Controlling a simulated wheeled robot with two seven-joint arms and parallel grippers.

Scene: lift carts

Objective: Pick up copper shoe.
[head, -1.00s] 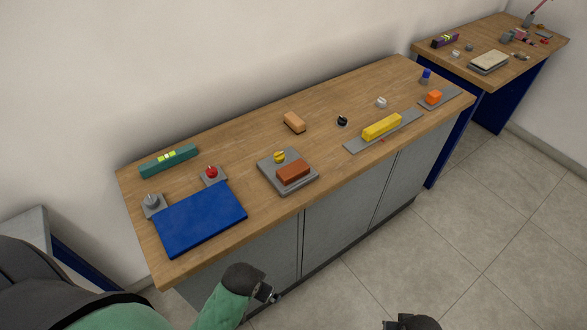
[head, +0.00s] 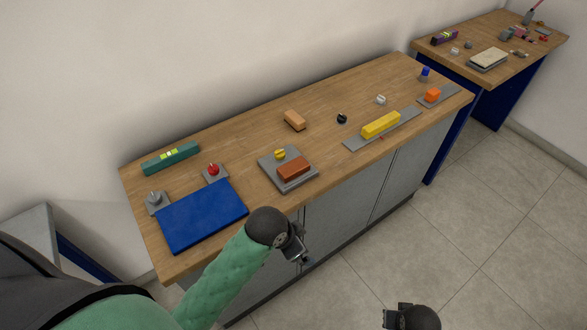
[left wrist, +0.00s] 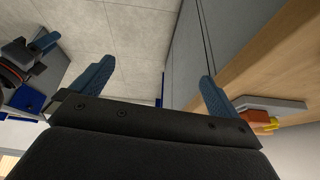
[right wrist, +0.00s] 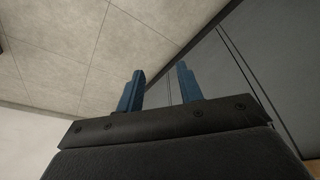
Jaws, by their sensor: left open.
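A copper-red block (head: 293,168) lies on a square grey plate (head: 272,180) near the counter's front edge, with a yellow knob (head: 280,154) beside it. A paler copper-tan block (head: 295,120) lies on bare wood behind; I cannot tell which is the copper shoe. My left gripper (head: 303,257) is in front of the counter, below its top, apart from both blocks. Its blue fingers (left wrist: 155,85) are spread and empty in the left wrist view; the plate (left wrist: 270,104) shows at right there. My right gripper (head: 388,318) is low over the floor, fingers (right wrist: 160,88) apart and empty.
The wooden counter (head: 230,140) also bears a blue panel (head: 202,216), a green level (head: 171,158), a red button (head: 213,169), a grey knob (head: 154,198), a yellow bar (head: 381,125) and an orange block (head: 432,95). A second table (head: 480,79) stands at the back right. The floor in front is clear.

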